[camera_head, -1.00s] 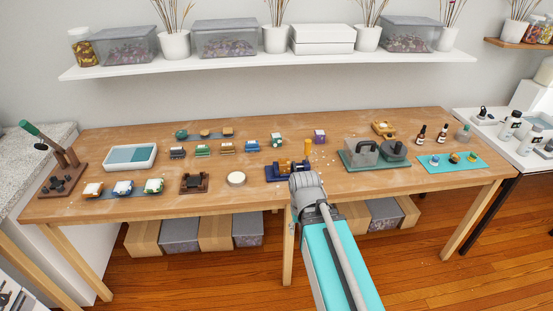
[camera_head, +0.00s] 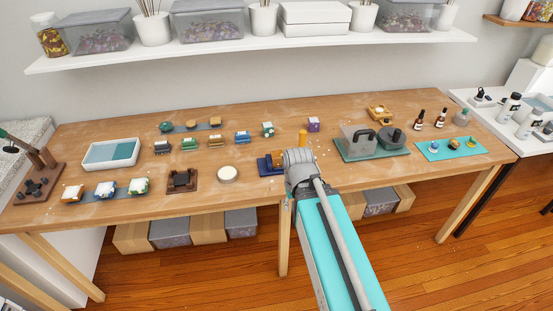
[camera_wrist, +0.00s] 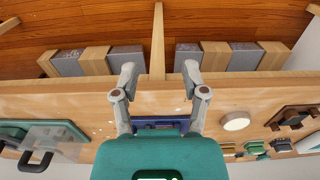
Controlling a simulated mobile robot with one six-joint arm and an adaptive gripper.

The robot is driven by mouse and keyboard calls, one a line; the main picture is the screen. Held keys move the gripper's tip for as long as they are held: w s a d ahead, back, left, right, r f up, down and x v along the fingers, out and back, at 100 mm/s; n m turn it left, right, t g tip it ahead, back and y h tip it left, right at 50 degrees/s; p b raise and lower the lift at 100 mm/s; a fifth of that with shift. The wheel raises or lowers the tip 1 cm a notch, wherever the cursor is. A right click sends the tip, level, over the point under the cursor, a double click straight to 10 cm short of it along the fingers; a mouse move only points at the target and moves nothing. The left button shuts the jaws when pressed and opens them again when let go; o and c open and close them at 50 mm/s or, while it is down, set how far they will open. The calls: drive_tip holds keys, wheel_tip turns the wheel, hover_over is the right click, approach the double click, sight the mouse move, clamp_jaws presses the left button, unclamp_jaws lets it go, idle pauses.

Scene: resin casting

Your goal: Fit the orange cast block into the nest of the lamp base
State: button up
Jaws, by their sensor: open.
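My gripper (camera_wrist: 157,90) is open and empty in the wrist view, its two fingers spread on either side of a blue fixture (camera_wrist: 158,124). I cannot tell for certain which orange piece is the cast block; a small orange-topped block (camera_head: 215,140) sits in the middle row.
A white disc (camera_head: 228,174) lies between the brown base and the blue fixture. Several small coloured blocks stand behind. A grey-green machine (camera_head: 360,142) stands to the right, near a turquoise mat (camera_head: 455,149). A white tray (camera_head: 111,153) is at the left.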

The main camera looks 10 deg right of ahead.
drive_tip(key=shift+o, duration=1.3)
drive_tip(key=shift+w+d, duration=0.1)
drive_tip(key=shift+w, duration=0.05)
drive_tip(key=o, duration=0.3)
drive_tip(key=w, duration=0.1)
drive_tip(key=w+r+p, duration=0.1)
drive_tip(key=shift+w, duration=0.3)
drive_tip(key=shift+o, duration=0.2)
drive_tip(key=w+r+t+p, duration=0.2)
drive_tip(key=w+r, duration=0.1)
drive_tip(key=w, duration=0.7)
drive_tip(key=w+r+t+p, duration=0.2)
drive_tip(key=w+r+p, duration=0.1)
drive_tip(key=w, duration=0.8)
drive_tip(key=shift+r+t+p, duration=0.3)
drive_tip(key=shift+r+p, duration=0.05)
drive_tip(key=shift+r, duration=0.2)
drive_tip(key=shift+f, duration=0.1)
drive_tip(key=b, duration=0.6)
approach(277, 154)
drive_tip(key=x, duration=0.3)
drive_tip(key=shift+b+x, duration=1)
drive_tip(key=shift+f, duration=0.15)
drive_tip(key=shift+b+x, duration=2.4)
drive_tip(key=shift+x, duration=0.05)
